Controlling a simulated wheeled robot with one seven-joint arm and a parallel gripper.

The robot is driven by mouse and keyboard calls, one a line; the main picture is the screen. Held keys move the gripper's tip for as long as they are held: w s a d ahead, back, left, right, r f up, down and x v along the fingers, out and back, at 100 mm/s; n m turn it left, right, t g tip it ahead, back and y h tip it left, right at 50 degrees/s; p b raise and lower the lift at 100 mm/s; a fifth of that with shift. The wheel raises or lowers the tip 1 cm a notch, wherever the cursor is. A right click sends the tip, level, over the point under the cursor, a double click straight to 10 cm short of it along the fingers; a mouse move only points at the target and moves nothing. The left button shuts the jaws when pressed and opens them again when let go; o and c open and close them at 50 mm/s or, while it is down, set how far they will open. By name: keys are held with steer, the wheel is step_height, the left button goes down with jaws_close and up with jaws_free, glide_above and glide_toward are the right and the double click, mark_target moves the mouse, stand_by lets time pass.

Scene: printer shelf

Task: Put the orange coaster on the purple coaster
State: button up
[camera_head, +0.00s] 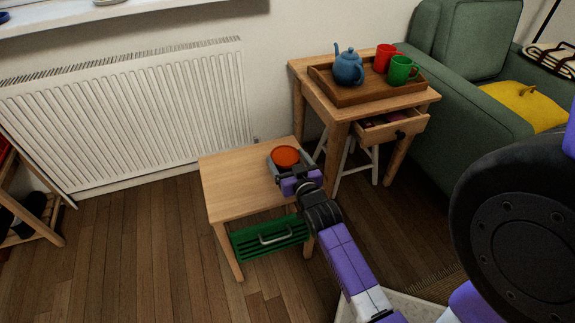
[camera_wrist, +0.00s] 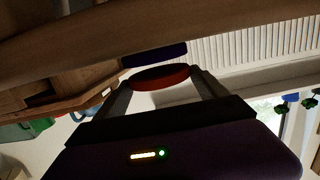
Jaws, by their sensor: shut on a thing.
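The orange coaster (camera_head: 285,156) is round and held in my gripper (camera_head: 286,160), which is shut on it over the right part of the small wooden table (camera_head: 232,180). In the wrist view the orange coaster (camera_wrist: 160,76) looks reddish and spans the two fingers of my gripper (camera_wrist: 163,83).
A taller wooden table (camera_head: 425,97) behind right bears a tray (camera_head: 350,96) with a blue teapot (camera_head: 347,68), a red mug (camera_head: 383,56) and a green mug (camera_head: 401,70). Its drawer (camera_head: 392,129) is open. A green crate (camera_head: 268,239) sits under the small table. A radiator (camera_head: 130,115) stands behind.

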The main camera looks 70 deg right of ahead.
steer(key=shift+f, duration=0.6)
steer(key=shift+f, duration=0.15)
steer(key=o, duration=1.3)
steer(key=shift+c, duration=0.2)
